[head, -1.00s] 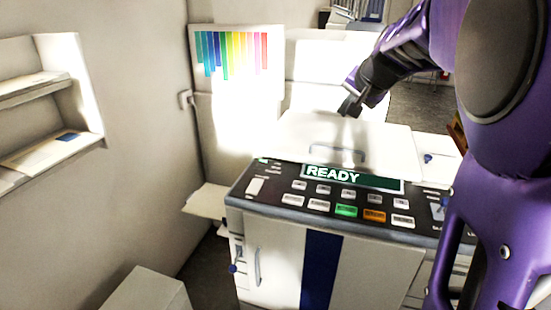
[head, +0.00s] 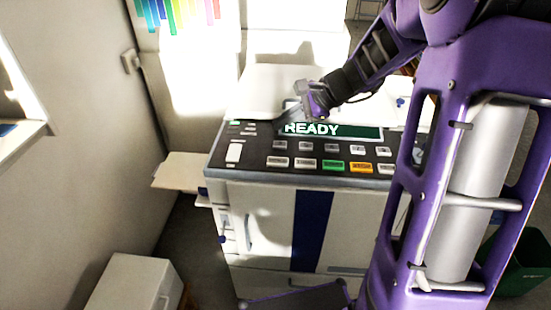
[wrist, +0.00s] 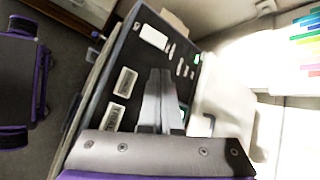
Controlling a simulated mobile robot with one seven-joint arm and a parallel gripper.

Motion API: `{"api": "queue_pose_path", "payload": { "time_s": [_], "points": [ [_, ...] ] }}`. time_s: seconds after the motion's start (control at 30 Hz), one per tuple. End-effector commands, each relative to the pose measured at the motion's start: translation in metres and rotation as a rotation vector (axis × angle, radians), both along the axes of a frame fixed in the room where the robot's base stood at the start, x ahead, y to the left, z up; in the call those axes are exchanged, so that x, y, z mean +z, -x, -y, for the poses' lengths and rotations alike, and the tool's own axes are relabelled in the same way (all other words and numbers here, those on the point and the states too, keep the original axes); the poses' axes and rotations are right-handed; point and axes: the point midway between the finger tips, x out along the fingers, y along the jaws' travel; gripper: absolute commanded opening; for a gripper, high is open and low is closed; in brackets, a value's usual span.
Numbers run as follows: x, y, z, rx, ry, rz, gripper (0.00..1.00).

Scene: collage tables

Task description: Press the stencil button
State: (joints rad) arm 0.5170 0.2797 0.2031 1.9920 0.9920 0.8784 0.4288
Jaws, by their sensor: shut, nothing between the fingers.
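A duplicator machine (head: 265,210) has a dark control panel (head: 255,172) on top. The panel carries a green READY display (head: 350,132), several white buttons (head: 281,146), a green button (head: 333,166) and an orange button (head: 361,167). Their labels are too small to read, so I cannot tell which is the stencil button. My gripper (head: 293,106) is shut and empty, over the panel near the display's left end. In the wrist view my closed fingers (wrist: 160,72) point along the panel, with white buttons (wrist: 126,80) to their left. Contact cannot be made out.
The machine's white lid (head: 262,85) lies behind the panel. A paper tray (head: 180,171) sticks out on the left. A low white cabinet (head: 125,284) stands at the front left, and a green bin (head: 525,262) at the right. A colour chart (head: 178,12) hangs behind.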

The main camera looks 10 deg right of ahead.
Motion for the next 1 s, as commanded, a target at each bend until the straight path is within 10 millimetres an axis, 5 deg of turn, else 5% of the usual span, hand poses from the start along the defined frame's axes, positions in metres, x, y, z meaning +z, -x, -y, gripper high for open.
{"api": "queue_pose_path", "payload": {
  "time_s": [0.43,1.0],
  "points": [
    [-0.013,0.0,0.0,0.001,0.002,0.0,0.0],
    [-0.086,0.0,0.0,0.001,0.003,0.002,0.0]
  ]
}}
